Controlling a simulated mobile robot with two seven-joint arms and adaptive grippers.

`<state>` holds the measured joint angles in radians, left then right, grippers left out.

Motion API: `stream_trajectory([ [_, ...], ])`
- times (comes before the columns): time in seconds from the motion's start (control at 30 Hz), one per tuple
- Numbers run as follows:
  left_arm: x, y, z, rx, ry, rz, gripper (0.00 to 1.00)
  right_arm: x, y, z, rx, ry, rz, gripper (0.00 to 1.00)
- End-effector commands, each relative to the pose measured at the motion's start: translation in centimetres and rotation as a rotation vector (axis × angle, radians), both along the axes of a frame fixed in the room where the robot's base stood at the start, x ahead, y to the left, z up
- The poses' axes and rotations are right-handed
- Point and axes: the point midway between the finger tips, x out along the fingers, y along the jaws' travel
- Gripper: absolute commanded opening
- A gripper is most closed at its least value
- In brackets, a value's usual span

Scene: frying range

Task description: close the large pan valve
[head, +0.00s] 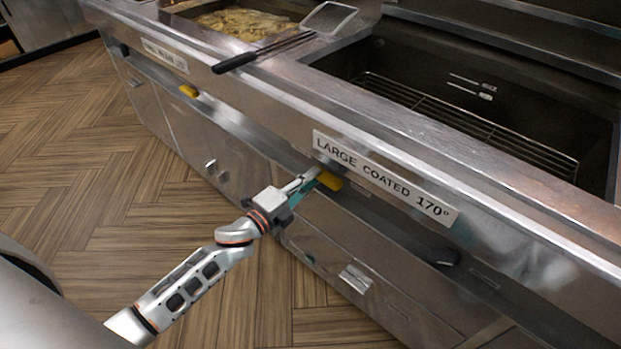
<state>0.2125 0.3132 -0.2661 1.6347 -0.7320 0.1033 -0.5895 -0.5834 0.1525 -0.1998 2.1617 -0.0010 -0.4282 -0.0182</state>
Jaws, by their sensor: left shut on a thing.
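The large pan (480,125) is the right-hand fryer well with a wire rack in it. Its label, "LARGE COATED 170°" (385,177), is on the steel front. Below the label's left end is a yellow valve handle (329,181). My left gripper (312,180) reaches it from the lower left and is shut on this handle. The fingers partly hide the handle and the valve body behind it. My right gripper does not show.
A second yellow handle (188,91) sits under the left label (164,55). A long-handled tool (262,52) lies across the counter beside a pan of frying food (245,22). A dark knob (443,257) sticks out at right. The wooden floor (110,170) at left is clear.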

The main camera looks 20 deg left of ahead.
Motion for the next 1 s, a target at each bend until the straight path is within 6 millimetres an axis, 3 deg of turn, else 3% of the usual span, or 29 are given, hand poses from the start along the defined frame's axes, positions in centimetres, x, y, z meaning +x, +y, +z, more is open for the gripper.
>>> stream_trajectory([
  [0.37,0.0,0.0,-0.1,-0.01,0.005,0.0,0.0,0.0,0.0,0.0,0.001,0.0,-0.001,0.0],
  [0.4,0.0,0.0,-0.1,-0.01,0.005,0.0,0.18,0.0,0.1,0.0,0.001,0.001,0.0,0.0],
  [0.47,0.0,0.0,-0.1,-0.009,0.004,0.0,0.32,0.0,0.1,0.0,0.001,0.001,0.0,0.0],
  [0.83,-0.2,0.0,-0.1,-0.006,0.003,0.0,0.32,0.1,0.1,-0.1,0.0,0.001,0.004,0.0],
  [1.0,-1.7,0.6,-0.2,-0.006,0.004,0.0,0.32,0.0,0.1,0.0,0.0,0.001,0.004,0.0],
])
